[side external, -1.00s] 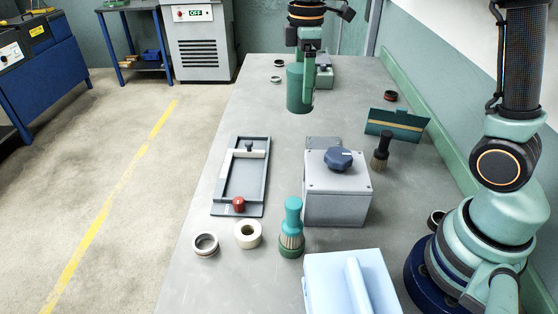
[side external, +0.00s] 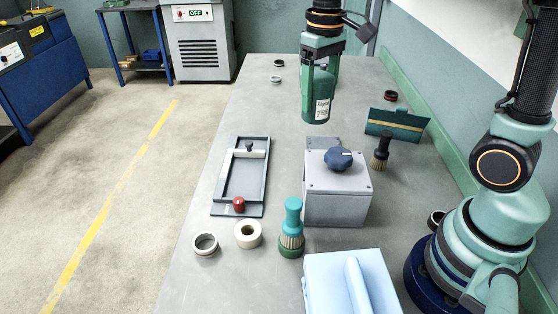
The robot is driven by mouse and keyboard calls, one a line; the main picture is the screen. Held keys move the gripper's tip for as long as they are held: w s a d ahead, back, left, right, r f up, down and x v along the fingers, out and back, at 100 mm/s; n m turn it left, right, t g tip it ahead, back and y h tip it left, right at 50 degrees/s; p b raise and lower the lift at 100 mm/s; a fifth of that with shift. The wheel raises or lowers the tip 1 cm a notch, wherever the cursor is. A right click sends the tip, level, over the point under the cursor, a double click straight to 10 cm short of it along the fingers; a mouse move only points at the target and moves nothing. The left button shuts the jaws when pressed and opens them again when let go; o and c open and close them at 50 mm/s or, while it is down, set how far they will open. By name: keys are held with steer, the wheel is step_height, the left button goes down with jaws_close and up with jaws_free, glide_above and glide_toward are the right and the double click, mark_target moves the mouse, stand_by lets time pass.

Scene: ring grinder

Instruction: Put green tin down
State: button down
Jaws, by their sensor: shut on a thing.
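The green tin (side external: 317,103) is a dark green cylinder with a white label, at the far middle of the bench beyond the grey box. My gripper (side external: 320,68) points down from above and is shut on the upper part of the tin. The tin is upright. I cannot tell whether its bottom touches the bench top.
The grey bench (side external: 232,107) is clear left of the tin. Nearer are a grey box with a blue knob (side external: 338,186), a framed fixture (side external: 240,177), a teal brush (side external: 292,228) and a dark brush (side external: 381,151). A green dustpan (side external: 397,124) lies right. Several rings lie about.

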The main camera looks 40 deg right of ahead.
steer(key=w+d+m, duration=0.2)
steer(key=w+d, duration=0.4)
steer(key=d, duration=0.5)
steer(key=w+d+m, duration=0.2)
steer(key=w+d, duration=0.4)
steer(key=d, duration=0.5)
steer(key=shift+m, duration=0.3)
step_height(320, 180, down, 19)
steer(key=shift+f, duration=0.15)
steer(key=shift+f, duration=0.1)
jaws_free()
